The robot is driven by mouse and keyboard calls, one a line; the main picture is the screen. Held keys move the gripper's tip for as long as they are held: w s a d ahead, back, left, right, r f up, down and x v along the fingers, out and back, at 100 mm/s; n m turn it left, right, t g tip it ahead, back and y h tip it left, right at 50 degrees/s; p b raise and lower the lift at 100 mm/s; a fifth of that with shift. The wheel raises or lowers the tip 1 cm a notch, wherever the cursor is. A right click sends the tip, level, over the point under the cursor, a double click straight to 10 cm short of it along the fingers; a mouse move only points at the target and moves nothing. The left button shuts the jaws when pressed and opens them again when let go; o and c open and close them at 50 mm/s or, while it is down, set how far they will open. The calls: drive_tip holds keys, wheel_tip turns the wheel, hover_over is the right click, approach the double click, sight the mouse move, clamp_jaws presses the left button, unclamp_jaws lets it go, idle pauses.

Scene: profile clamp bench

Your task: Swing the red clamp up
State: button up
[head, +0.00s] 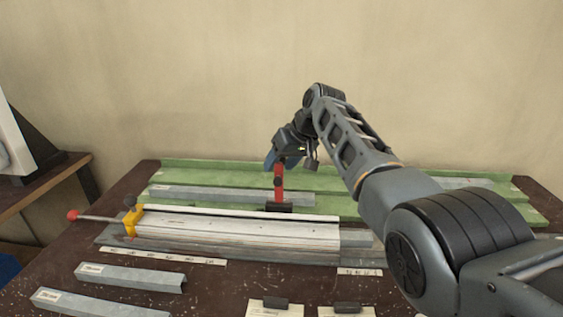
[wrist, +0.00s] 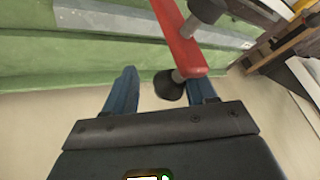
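The red clamp (head: 278,183) stands roughly upright on a dark base (head: 279,206) at the back edge of the profile fixture. In the wrist view its red bar (wrist: 180,38) runs from the top edge down to the right finger, with a black cone-shaped pad (wrist: 170,86) beside its end. My gripper (head: 271,160) is at the top of the red clamp. In the wrist view its two blue fingers (wrist: 162,80) are spread, with the pad between them, nearer the right finger. I cannot tell whether a finger touches the clamp.
A yellow clamp (head: 130,222) with a red-knobbed rod stands at the fixture's left end. A grey profile (head: 230,195) lies on the green rack (head: 400,183) behind. Loose profiles (head: 130,277) and labelled cards (head: 275,309) with black blocks lie in front. A wall is behind.

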drive_tip(key=v, duration=0.7)
drive_tip(key=shift+d+r, duration=0.2)
drive_tip(key=shift+r, duration=0.1)
drive_tip(key=shift+s, duration=0.1)
